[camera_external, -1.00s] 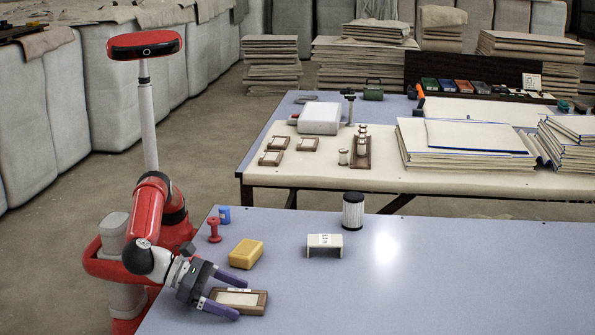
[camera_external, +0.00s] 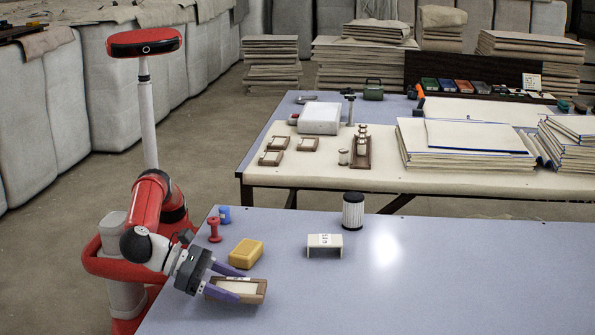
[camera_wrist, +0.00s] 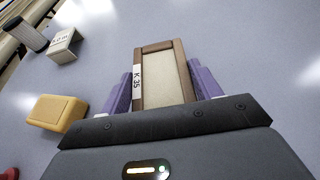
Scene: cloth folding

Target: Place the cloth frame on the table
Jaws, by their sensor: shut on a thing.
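The cloth frame (camera_external: 253,287) is a small brown wooden frame with a pale cloth panel. It is near the front left of the blue-grey table (camera_external: 420,285), and it looks slightly tilted. Whether it touches the table is hard to tell. My gripper (camera_external: 240,285) is shut on it, with purple fingers along its two opposite sides. In the wrist view, the frame (camera_wrist: 163,80) lies between the fingers, with a white "K 35" label on its left side.
A yellow block (camera_external: 246,253) lies just behind the frame. A red spool-like piece (camera_external: 215,230) and a blue piece (camera_external: 224,215) stand farther back. A white labelled stand (camera_external: 324,245) and a ribbed cylinder (camera_external: 353,211) are near the far edge. The table's right side is clear.

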